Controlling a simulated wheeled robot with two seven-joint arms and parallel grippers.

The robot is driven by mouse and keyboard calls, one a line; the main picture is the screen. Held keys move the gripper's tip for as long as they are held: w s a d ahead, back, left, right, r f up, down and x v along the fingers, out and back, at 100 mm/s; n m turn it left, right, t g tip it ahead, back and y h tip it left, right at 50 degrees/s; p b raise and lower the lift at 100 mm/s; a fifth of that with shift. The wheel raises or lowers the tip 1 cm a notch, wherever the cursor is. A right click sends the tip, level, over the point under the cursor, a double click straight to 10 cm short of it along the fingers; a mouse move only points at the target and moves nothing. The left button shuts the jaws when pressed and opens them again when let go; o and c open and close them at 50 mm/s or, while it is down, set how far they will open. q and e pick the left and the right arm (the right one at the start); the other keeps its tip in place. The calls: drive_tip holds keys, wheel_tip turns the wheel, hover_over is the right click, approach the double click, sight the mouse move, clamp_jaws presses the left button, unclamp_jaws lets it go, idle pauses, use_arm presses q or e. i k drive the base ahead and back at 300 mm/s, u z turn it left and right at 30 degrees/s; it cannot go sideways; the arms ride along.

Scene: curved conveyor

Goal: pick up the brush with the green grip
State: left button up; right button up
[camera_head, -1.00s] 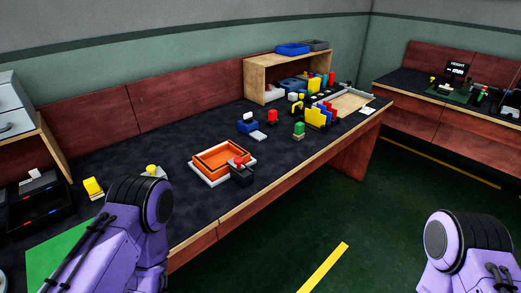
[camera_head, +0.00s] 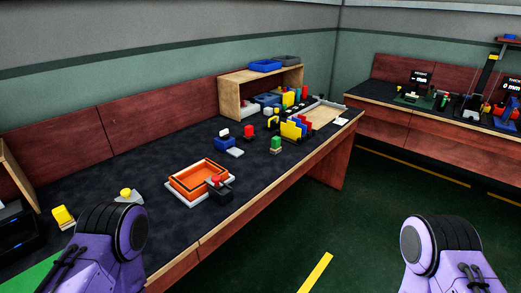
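My two purple arms show at the bottom left and bottom right. Their grippers are out of view, so neither can be seen near the item.
The bench (camera_head: 130,165) holds an orange tray (camera_head: 177,186), a dark holder with a red knob (camera_head: 221,189), a blue item (camera_head: 224,142), coloured upright plates (camera_head: 297,128) and a wooden shelf (camera_head: 229,98). A second bench (camera_head: 400,125) stands at the right. Green floor (camera_head: 340,225) lies clear between.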

sight(276, 148)
drive_tip(key=z, duration=1.5)
drive_tip(key=i, duration=2.3)
drive_tip(key=u, duration=3)
